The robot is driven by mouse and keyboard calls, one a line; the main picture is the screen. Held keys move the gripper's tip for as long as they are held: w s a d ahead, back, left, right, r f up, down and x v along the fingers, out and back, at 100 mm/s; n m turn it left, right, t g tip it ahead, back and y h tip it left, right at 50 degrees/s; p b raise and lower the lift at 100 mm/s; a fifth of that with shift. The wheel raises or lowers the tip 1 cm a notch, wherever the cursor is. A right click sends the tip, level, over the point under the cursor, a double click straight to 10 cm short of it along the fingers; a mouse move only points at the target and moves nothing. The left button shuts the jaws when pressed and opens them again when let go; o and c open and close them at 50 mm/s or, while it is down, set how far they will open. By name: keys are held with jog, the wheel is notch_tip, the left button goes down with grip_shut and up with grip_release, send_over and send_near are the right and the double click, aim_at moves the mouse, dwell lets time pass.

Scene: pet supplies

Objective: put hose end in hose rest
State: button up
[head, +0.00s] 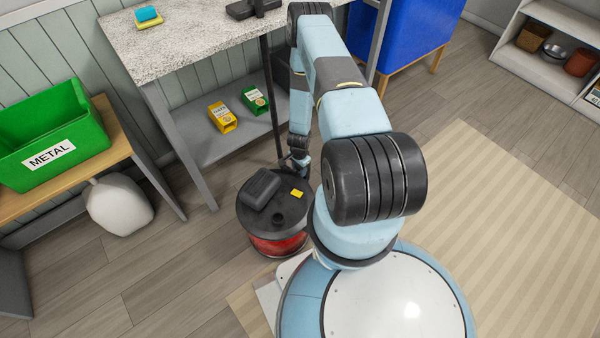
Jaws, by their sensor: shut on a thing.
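A round shop vacuum with a dark lid (293,217) and a red drum (277,243) stands on the floor, left of my arm. A thin black tube (267,85) runs down in front of the bench to my gripper; it looks like the hose, with its end at the gripper. My gripper (297,162) is low, just behind the vacuum lid, small and dark in the picture. It is shut on the hose end, though the grip itself is hard to make out. I cannot pick out the hose rest for certain.
A speckled bench (180,45) has a lower shelf with a yellow box (222,118) and a green box (255,99). A green METAL bin (50,135) stands on a wooden table at left, a white sack (120,205) below. A blue bin (415,40) stands behind. The striped rug (500,220) is clear.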

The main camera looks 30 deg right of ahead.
aim_at(299, 172)
jog(key=shift+f, duration=1.6)
jog(key=o, duration=1.1)
jog(key=shift+c, duration=0.2)
jog(key=shift+r, duration=0.1)
